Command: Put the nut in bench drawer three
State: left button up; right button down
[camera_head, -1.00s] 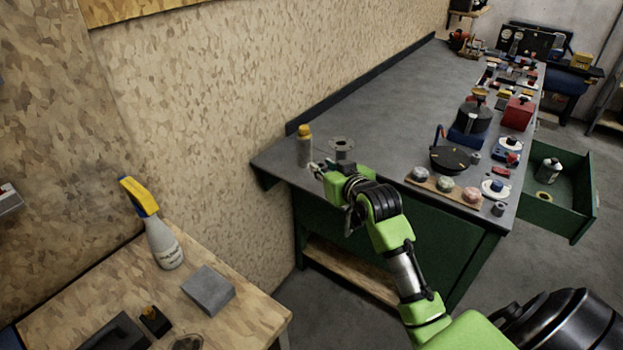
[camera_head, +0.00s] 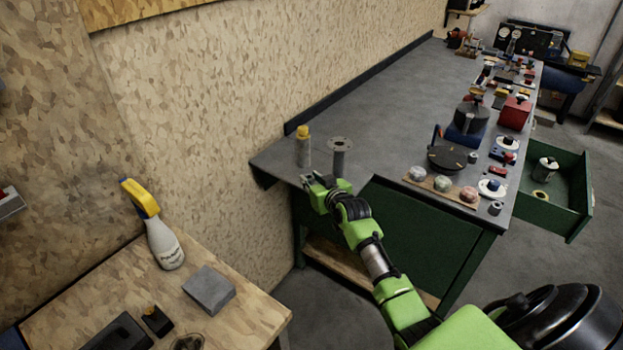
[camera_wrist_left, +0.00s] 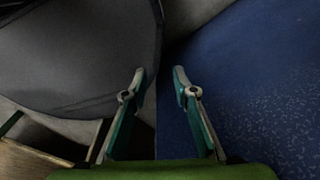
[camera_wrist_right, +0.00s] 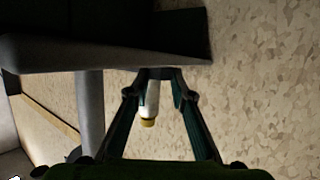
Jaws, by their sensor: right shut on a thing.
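My right gripper (camera_head: 318,184) is at the near left corner of the bench, in front of the bottle and the grey spool. In the right wrist view its fingertips (camera_wrist_right: 158,73) are close together on a small dark thing, too unclear to identify for certain; it is probably the nut. An open green drawer (camera_head: 568,196) sticks out at the bench's right side, with a can (camera_head: 545,169) and a yellowish ring (camera_head: 540,195) in it. I cannot read a drawer number. My left gripper (camera_wrist_left: 160,75) shows only in its wrist view, with fingers apart and nothing between them.
A yellow-capped bottle (camera_head: 303,147) and a grey spool (camera_head: 339,155) stand on the bench (camera_head: 385,110). Knobs on a wooden strip (camera_head: 440,186) and several tools line its right side. A spray bottle (camera_head: 162,238) and grey block (camera_head: 209,289) stand on a wooden table. The bench's middle is clear.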

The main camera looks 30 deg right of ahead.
jog(key=shift+f, duration=0.2)
jog(key=c, duration=1.8)
grip_release()
jog(key=shift+r, duration=0.15)
jog(key=shift+s+r, duration=0.1)
jog(key=v, duration=1.2)
